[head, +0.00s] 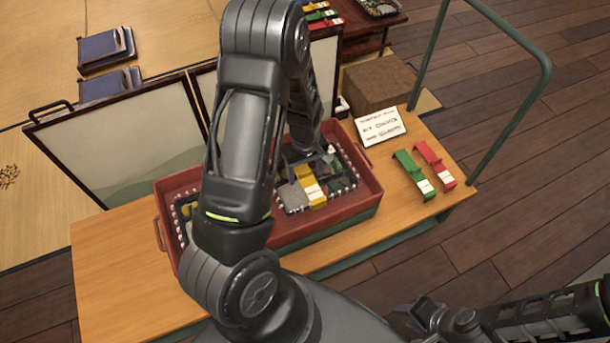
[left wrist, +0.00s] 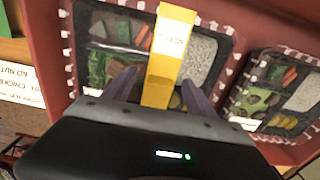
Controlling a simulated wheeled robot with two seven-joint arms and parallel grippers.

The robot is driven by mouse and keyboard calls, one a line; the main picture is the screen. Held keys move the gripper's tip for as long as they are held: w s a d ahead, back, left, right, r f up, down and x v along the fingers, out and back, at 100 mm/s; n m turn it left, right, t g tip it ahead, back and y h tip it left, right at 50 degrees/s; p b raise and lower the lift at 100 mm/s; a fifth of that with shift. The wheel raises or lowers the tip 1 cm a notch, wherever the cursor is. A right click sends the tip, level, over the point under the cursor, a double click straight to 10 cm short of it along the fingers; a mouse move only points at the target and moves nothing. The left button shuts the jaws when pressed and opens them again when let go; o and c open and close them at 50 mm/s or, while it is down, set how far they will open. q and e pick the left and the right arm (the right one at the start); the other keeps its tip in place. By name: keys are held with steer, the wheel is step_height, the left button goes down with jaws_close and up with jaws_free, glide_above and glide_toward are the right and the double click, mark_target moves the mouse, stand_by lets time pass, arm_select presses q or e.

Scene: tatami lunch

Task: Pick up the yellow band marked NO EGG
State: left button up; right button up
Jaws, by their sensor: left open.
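The yellow band (head: 311,188) with a white label lies across a black lunch box (head: 345,185) in the red crate; its lettering is too small to read. In the left wrist view the yellow band (left wrist: 165,66) runs between the two fingers of my left gripper (left wrist: 160,88). That gripper is open, one finger on each side of the band, and I cannot tell whether they touch it. In the head view my left gripper (head: 308,163) is over the box, partly hidden by my arm. My right gripper (head: 425,315) is low at the right, away from the crate; its jaw opening is unclear.
The red crate (head: 368,204) has raised walls, and a second lunch box (left wrist: 275,90) stands inside it. Green (head: 414,175) and red (head: 435,164) bands lie on the table to the right, near a white card (head: 380,126) and a brown box (head: 379,84). A green rail (head: 513,125) stands beyond.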

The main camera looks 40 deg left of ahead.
mark_target(305, 172)
stand_by(0.4)
arm_select(q)
steer(key=c, duration=1.4)
step_height(305, 172, up, 10)
steer(key=shift+p, duration=1.15)
